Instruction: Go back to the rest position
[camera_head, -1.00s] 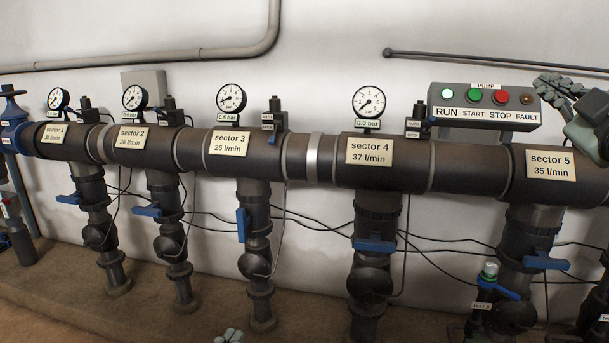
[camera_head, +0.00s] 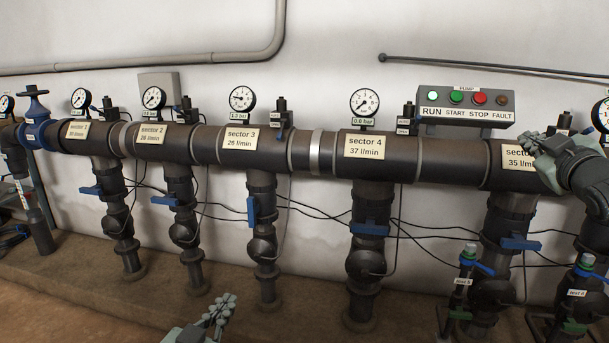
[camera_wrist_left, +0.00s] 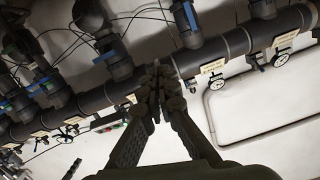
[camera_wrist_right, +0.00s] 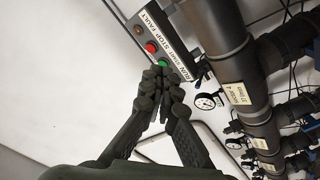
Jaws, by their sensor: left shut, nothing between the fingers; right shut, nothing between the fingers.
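My left gripper (camera_head: 222,308) is shut and empty at the bottom of the head view, in front of the manifold and apart from it. Its closed fingers also show in the left wrist view (camera_wrist_left: 155,85). My right gripper (camera_head: 540,142) is shut and empty at the right of the head view, below the pump panel. It covers part of the sector 5 label (camera_head: 512,157). In the right wrist view its closed fingers (camera_wrist_right: 160,80) overlap the pump panel (camera_wrist_right: 170,45) in the picture; I cannot tell the distance from that view.
The dark manifold pipe (camera_head: 455,162) runs across the wall. Blue valve handles (camera_head: 371,229) sit on the branches; the sector 3 handle (camera_head: 251,211) points along its pipe. The pump panel (camera_head: 466,108) shows a lit RUN lamp. Test valves (camera_head: 462,280) stand at lower right. Floor lies at lower left.

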